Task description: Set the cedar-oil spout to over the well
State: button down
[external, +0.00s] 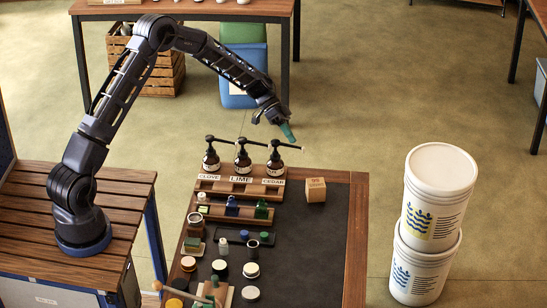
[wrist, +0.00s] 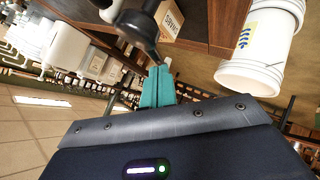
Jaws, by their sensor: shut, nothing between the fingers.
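The cedar-oil bottle (external: 275,161) is a dark pump bottle at the right end of a row of three, behind the CEDAR label. Its black spout (external: 290,147) points right in the external view, with a pale tip. My gripper (external: 290,137) has teal fingers, shut and empty, just above that spout. In the wrist view, a black pump head (wrist: 135,24) with its spout reaches close to the shut fingertips (wrist: 160,70); I cannot tell if they touch. Shallow recesses show in the wooden stand (external: 222,188); which is the well is unclear.
The clove bottle (external: 211,160) and lime bottle (external: 242,160) stand close on the left. A small labelled box (external: 315,190) sits right of the stand. Jars and small bottles crowd the left of the dark mat (external: 315,245). Two stacked white buckets (external: 440,170) stand right of the table.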

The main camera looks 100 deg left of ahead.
jog(key=shift+d+m+g+h, duration=0.3)
jog(key=shift+m+g+h, duration=0.15)
jog(key=shift+m, duration=0.25)
jog(key=m+g, duration=0.1)
jog(key=d+m+g+h, duration=0.1)
jog(key=shift+w+d+m, duration=0.1)
jog(key=shift+m, duration=0.3)
jog(key=d+m+g, duration=0.1)
jog(key=m+g, duration=0.1)
jog(key=s+d+m+g+h, duration=0.1)
jog(key=m+g, duration=0.1)
jog(key=s+d+m+g, duration=0.1)
jog(key=m+g, duration=0.1)
jog(key=shift+s+d, duration=0.2)
jog(key=shift+d, duration=0.1)
jog(key=shift+a, duration=0.15)
jog(key=shift+s+a, duration=0.25)
jog(key=shift+a, duration=0.4)
